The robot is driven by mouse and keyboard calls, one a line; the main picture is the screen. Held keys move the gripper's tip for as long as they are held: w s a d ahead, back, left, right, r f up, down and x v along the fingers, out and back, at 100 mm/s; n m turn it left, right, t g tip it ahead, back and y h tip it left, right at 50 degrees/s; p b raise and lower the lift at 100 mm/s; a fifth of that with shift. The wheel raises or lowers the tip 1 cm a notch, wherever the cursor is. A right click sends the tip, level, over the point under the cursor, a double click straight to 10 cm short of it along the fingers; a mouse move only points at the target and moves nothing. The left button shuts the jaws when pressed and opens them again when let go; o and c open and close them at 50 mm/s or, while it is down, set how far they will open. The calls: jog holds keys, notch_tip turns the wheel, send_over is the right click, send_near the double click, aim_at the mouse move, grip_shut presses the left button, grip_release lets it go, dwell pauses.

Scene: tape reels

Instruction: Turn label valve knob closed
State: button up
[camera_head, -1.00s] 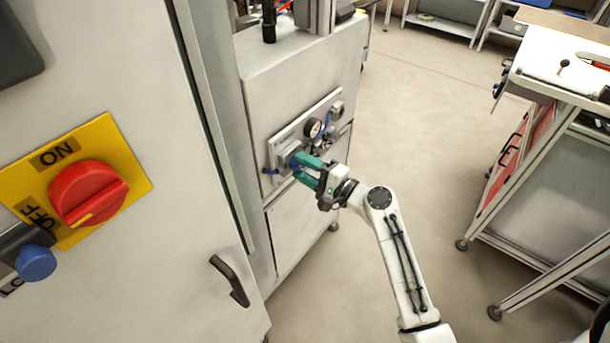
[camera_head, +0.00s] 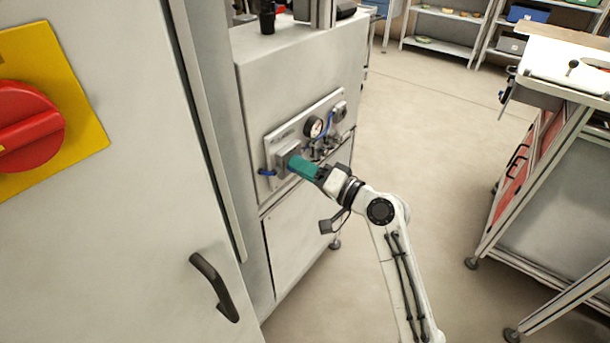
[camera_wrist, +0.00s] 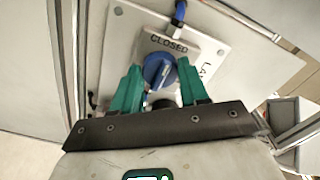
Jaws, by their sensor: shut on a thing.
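The label valve knob is a round blue knob (camera_wrist: 159,71) on a grey block (camera_wrist: 190,47). The word CLOSED is printed on the block above it in the wrist view. The knob's raised grip is tilted, its upper end leaning right. My gripper (camera_wrist: 160,82) has its two green fingers on either side of the knob and is shut on it. In the head view my gripper (camera_head: 294,164) reaches the block at the left end of the panel, and its fingers hide the knob. The knob's lower part is hard to make out in the wrist view.
The panel (camera_head: 283,131) also carries a pressure gauge (camera_head: 313,127), blue tubing and fittings right of the knob, near my gripper. A cabinet door with a black handle (camera_head: 215,287) and a red switch (camera_head: 28,127) stands at left. Open floor (camera_head: 420,130) lies right.

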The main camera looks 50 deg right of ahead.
jog(key=shift+f+n, duration=0.1)
jog(key=shift+n, duration=0.2)
jog(key=o, duration=1.1)
jog(key=shift+c, duration=0.2)
jog(key=s+b, duration=0.1)
jog(key=s, duration=0.9)
jog(key=shift+s+d, duration=0.2)
jog(key=shift+s, duration=0.2)
